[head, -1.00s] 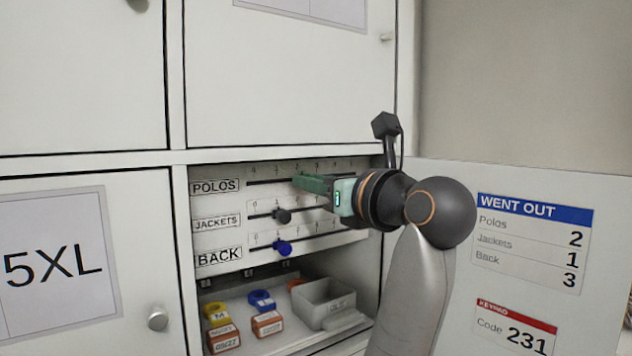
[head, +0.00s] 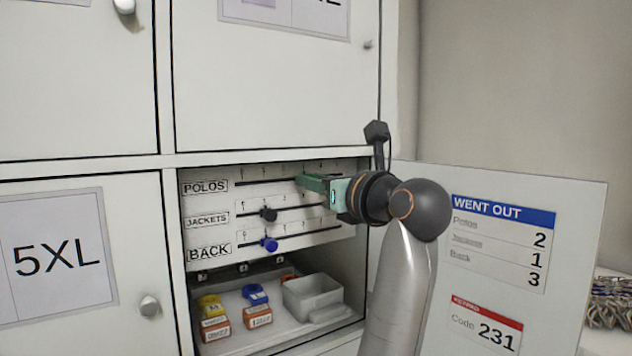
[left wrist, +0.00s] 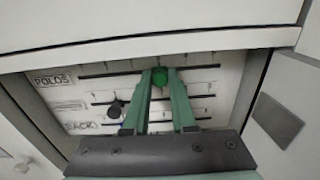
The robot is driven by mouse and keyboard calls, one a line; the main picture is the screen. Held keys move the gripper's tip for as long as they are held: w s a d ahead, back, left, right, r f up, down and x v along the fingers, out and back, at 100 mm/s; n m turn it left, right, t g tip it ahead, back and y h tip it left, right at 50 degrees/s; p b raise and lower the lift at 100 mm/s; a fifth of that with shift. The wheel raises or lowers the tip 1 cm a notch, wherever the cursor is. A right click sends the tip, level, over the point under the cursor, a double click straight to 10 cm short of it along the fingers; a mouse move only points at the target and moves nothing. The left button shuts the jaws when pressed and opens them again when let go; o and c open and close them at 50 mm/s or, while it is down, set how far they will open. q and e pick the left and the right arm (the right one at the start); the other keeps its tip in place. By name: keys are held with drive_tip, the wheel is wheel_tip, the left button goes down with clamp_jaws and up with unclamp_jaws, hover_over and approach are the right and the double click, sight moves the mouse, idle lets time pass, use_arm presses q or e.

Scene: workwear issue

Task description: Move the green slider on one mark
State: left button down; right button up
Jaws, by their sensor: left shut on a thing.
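The green slider (left wrist: 159,76) is on the POLOS rail, the top one of three, in the left wrist view. My left gripper (left wrist: 160,82) is shut on it, one finger on each side. In the head view my left gripper (head: 306,181) reaches in from the right and hides the green slider and the marks right behind it. The POLOS label (head: 205,187) is at the left end of the rail. My right gripper is in neither view.
Below are a black slider (head: 268,214) on JACKETS and a blue slider (head: 269,244) on BACK. A grey bin (head: 312,297) and small boxes stand under the panel. At the right, a door carries a WENT OUT notice (head: 503,240) reading Polos 2, Jackets 1, Back 3.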

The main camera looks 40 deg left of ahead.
use_arm(q)
drive_tip(key=c, duration=0.7)
unclamp_jaws()
drive_tip(key=b+v, duration=0.2)
drive_tip(key=v, duration=1)
drive_tip(key=shift+d, duration=0.25)
drive_tip(key=shift+s, duration=0.1)
